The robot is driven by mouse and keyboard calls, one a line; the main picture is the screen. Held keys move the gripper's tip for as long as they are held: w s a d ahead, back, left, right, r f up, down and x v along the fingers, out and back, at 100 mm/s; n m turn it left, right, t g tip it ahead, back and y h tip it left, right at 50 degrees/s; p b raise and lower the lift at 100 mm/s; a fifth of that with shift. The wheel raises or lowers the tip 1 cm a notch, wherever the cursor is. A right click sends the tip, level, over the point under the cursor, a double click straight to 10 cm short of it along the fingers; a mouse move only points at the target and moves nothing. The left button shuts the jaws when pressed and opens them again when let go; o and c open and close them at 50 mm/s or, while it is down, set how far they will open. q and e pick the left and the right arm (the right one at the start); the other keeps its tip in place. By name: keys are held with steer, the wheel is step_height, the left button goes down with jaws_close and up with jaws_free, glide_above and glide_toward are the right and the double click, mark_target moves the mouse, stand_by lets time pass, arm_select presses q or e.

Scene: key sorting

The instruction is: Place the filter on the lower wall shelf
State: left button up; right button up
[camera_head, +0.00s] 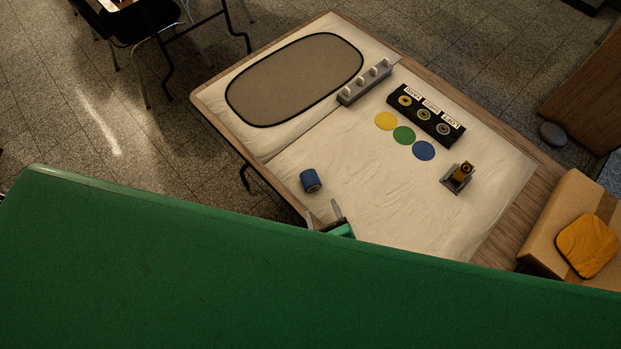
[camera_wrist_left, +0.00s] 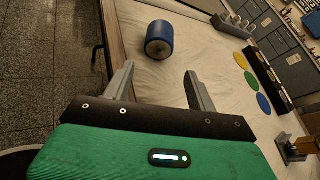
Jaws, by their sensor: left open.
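The filter appears to be the blue cylinder (camera_head: 311,180) with a dark end, lying on the cloth near the table's left edge. It also shows in the left wrist view (camera_wrist_left: 159,38), ahead of the fingers. My left gripper (camera_head: 322,214) is open and empty, a short way from the filter on its near side. In the left wrist view its two fingers (camera_wrist_left: 159,72) stand apart, with the filter beyond their tips. I see no wall shelf in either view. My right gripper is not in view.
The table (camera_head: 520,190) carries a grey oval mat (camera_head: 295,80), a grey pegged rack (camera_head: 364,82), a black labelled key strip (camera_head: 426,115), coloured discs (camera_head: 404,135) and a small brown-and-grey stand (camera_head: 458,177). A cardboard box (camera_head: 553,222) is at right. My green arm hides the near side.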

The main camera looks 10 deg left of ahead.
mark_target(312, 187)
arm_select(q)
steer(key=p+x, duration=0.1)
steer(key=x, duration=0.4)
steer(key=shift+w+a, duration=0.15)
steer(key=shift+w, duration=0.1)
steer(key=w, duration=0.1)
steer(key=w+a+p, duration=0.2)
steer(key=w, duration=0.1)
steer(key=shift+a+f, duration=0.25)
steer(key=shift+f, duration=0.1)
steer(key=shift+w+a+f, duration=0.2)
steer(key=shift+w+f, duration=0.05)
steer(key=shift+w, duration=0.05)
steer(key=c, duration=0.8)
steer(key=shift+c, duration=0.2)
steer(key=shift+r, duration=0.1)
